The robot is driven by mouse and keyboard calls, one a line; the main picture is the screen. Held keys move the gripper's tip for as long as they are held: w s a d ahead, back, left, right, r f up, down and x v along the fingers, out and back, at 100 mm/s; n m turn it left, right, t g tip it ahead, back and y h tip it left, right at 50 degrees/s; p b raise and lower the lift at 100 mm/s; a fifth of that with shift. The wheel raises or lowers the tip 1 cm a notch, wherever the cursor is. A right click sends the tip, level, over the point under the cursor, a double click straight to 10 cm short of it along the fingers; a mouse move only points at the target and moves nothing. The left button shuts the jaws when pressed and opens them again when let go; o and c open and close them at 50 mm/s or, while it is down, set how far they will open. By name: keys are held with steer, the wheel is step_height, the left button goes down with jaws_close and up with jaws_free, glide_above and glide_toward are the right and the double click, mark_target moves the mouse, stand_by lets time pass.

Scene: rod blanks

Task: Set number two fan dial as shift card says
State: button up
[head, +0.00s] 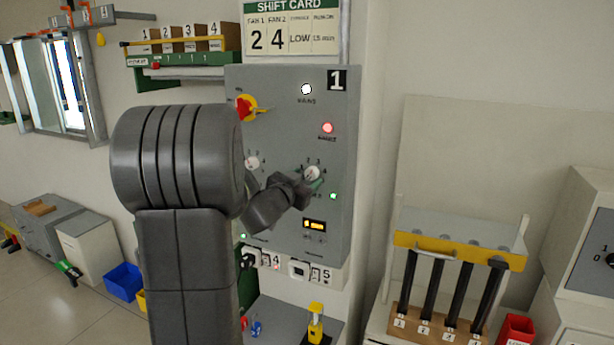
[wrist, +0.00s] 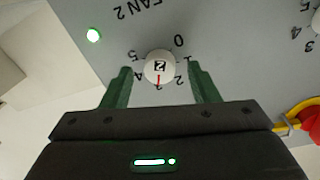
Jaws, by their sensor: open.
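The fan 2 dial is a round white knob marked 2 (wrist: 160,66); in the head view it (head: 312,172) is on the grey panel (head: 290,105). Its red pointer aims down in the wrist view, between the 2 and the 4 of its scale; the figure at its tip is hard to read. My gripper (wrist: 158,85) is open, with one green finger on each side of the knob; contact cannot be told. In the head view my gripper (head: 312,183) is at this dial. The shift card (head: 290,28) reads fan 1 at 2, fan 2 at 4.
The fan 1 dial (head: 252,162) is left of it, partly behind my arm. A red and yellow switch (head: 247,107) is higher up. A red lamp (head: 327,128) and a green lamp (head: 333,196) glow nearby. A rack of black rods (head: 445,290) stands at right.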

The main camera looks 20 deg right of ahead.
steer(key=shift+x, duration=0.8)
steer(key=shift+c, duration=0.4)
steer(key=c, duration=0.9)
steer(key=shift+m, duration=0.3)
steer(key=m, duration=0.4)
steer(key=shift+b, duration=0.4)
steer(key=shift+r+m+y+b, duration=0.1)
steer(key=shift+m+y+b, duration=0.3)
steer(key=shift+m, duration=2)
